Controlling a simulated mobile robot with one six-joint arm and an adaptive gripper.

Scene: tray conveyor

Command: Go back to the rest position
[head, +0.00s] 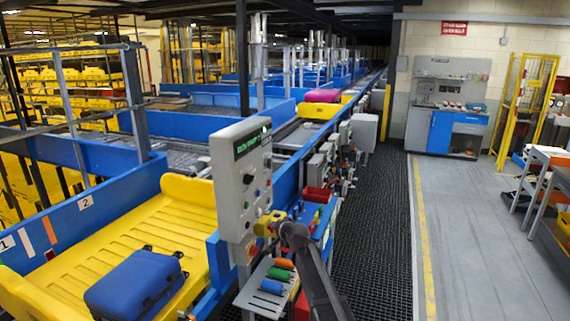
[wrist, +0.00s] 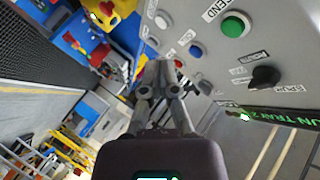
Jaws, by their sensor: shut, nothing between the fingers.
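My gripper (wrist: 165,68) is shut and empty in the wrist view, its fingertips close to the face of a grey control panel (wrist: 236,68). I cannot tell whether they touch it. The panel carries a green button (wrist: 235,25), a blue button (wrist: 196,51), a black knob (wrist: 265,76) and a lit green display (wrist: 270,116) with "RUN TRAY 2" partly legible. In the head view the panel (head: 231,200) stands upright beside the conveyor. My arm reaches up from the bottom to its lower right, and the fingertips are hard to make out there.
A blue suitcase (head: 136,284) lies on a yellow tray (head: 185,222) at the left. A magenta case (head: 322,96) lies farther along the line. A small rack with coloured rolls (head: 279,274) is below the panel. The grey walkway (head: 480,240) at the right is clear.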

